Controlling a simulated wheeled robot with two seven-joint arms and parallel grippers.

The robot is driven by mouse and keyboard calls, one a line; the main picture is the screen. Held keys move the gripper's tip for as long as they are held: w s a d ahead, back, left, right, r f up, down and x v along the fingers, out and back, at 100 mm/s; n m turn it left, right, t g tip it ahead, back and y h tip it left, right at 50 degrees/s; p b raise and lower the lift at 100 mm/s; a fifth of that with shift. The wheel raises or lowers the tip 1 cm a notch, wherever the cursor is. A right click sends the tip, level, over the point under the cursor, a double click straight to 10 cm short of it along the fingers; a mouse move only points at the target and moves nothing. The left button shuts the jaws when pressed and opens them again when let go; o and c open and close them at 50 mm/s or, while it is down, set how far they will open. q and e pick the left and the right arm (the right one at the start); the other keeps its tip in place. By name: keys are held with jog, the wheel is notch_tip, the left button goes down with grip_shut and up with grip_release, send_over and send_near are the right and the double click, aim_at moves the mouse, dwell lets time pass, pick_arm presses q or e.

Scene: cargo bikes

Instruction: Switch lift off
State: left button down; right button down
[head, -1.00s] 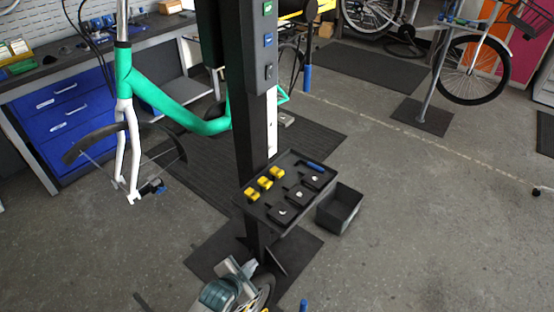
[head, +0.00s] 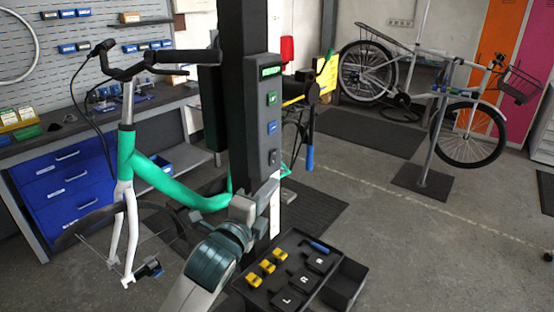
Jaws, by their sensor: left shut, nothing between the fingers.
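The lift is a dark column (head: 243,60) with a control box (head: 265,110) on its side. The box has a lit green display (head: 271,71), a green button (head: 271,99), a blue button (head: 272,128) and a small dark switch (head: 273,157) at the bottom. My left gripper (head: 268,188) is shut and empty just below the box, its fingers pointing up near the box's lower end. Whether it touches the box I cannot tell. My right gripper is out of view.
A green bike frame (head: 170,180) hangs left of the column.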

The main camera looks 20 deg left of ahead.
aim_at(275, 161)
pick_arm(q)
jog(key=shift+w, duration=0.1)
dwell(0.3)
jog(key=w+a+p, duration=0.1)
jog(key=w, duration=0.2)
jog(key=w+p, duration=0.2)
jog(key=w, duration=0.2)
jog(key=w+a+p, duration=0.1)
jog(key=w+p, duration=0.1)
jog(key=w, duration=0.2)
jog(key=shift+a+r, duration=0.35)
jog(key=shift+w, duration=0.1)
